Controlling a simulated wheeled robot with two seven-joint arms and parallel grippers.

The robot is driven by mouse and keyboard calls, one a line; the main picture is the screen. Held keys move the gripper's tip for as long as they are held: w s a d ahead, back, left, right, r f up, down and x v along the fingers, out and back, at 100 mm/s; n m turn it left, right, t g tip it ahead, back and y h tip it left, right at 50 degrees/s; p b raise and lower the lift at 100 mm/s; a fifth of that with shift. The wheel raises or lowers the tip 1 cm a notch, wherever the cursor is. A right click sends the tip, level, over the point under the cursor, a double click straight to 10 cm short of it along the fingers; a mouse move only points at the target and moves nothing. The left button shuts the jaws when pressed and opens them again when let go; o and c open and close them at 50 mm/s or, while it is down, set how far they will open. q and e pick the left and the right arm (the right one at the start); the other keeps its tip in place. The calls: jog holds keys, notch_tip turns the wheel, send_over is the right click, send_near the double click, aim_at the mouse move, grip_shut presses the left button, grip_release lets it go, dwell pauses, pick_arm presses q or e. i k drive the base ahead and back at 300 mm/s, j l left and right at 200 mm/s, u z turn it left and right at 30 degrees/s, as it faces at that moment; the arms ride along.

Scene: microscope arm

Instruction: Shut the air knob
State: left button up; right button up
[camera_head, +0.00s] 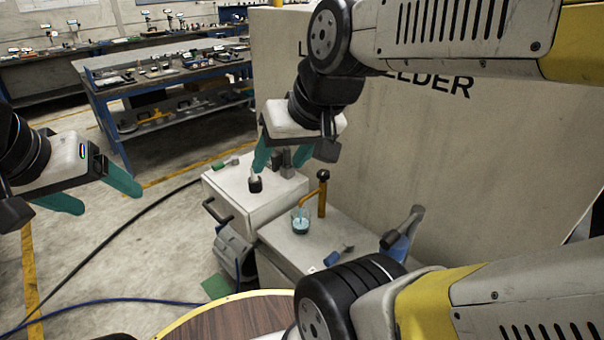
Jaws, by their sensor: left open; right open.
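A small black knob-like fitting with a pale stem (255,183) stands on top of the white box (243,205); I cannot tell for certain that it is the air knob. My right gripper (278,162) has teal fingers pointing down, apart and empty, just above and slightly right of this fitting. The gripper body hides part of the box's back. A gap to the fitting is hard to judge. My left gripper (102,196) is open and empty over the floor at the far left, away from the box.
A glass of teal liquid (300,224) stands under a bent orange pipe (322,193) on the lower bench. A blue-and-grey tool (399,236) is right of it. A large beige panel (430,150) rises behind. Cables (110,228) cross the floor; workbenches (165,85) are behind.

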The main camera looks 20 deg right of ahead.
aim_at(323, 175)
jog(key=i+j+z, duration=0.1)
jog(key=z, duration=0.25)
jog(key=i+j+z, duration=0.2)
jog(key=z, duration=0.2)
jog(key=i+j+z, duration=0.2)
jog(key=z, duration=0.15)
